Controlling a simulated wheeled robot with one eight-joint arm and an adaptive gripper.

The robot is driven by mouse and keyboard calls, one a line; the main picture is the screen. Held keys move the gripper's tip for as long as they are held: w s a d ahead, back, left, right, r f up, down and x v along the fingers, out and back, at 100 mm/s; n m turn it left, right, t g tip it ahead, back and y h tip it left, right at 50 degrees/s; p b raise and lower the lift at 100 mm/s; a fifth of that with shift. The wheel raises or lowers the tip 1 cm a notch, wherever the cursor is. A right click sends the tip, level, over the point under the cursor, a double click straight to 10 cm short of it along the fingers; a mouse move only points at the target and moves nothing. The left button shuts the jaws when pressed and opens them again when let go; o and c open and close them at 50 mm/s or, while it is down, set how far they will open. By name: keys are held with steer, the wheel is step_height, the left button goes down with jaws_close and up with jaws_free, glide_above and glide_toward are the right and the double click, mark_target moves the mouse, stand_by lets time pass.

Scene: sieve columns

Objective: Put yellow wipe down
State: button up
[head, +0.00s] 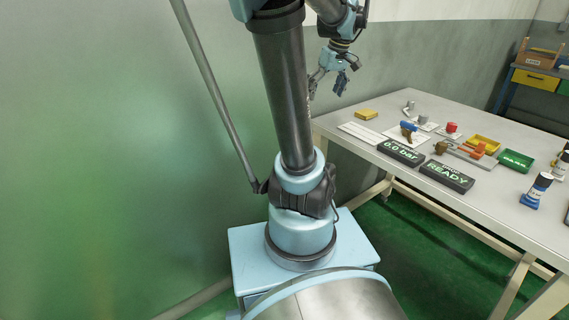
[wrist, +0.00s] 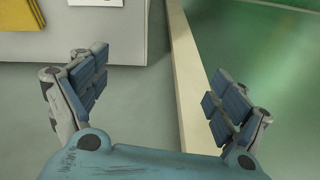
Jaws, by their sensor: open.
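The yellow wipe (head: 366,114) lies flat on the far left part of the grey table (head: 410,103). My gripper (head: 328,88) is open and empty, raised above and to the left of the wipe in the head view. In the wrist view the fingers of my gripper (wrist: 160,97) are wide apart with nothing between them. They are apart from the wipe.
A white sheet (head: 360,133) lies in front of the wipe. Two black display blocks (head: 446,176) stand along the near edge. A green wall (head: 110,160) is at left.

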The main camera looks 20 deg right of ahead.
steer(key=s+a+f+m+h, duration=0.1)
steer(key=s+a+f+m, duration=0.1)
steer(key=s+a+f, duration=1.3)
steer(key=shift+s+a+f, duration=0.25)
steer(key=shift+a+f, duration=0.35)
steer(key=shift+a, duration=0.85)
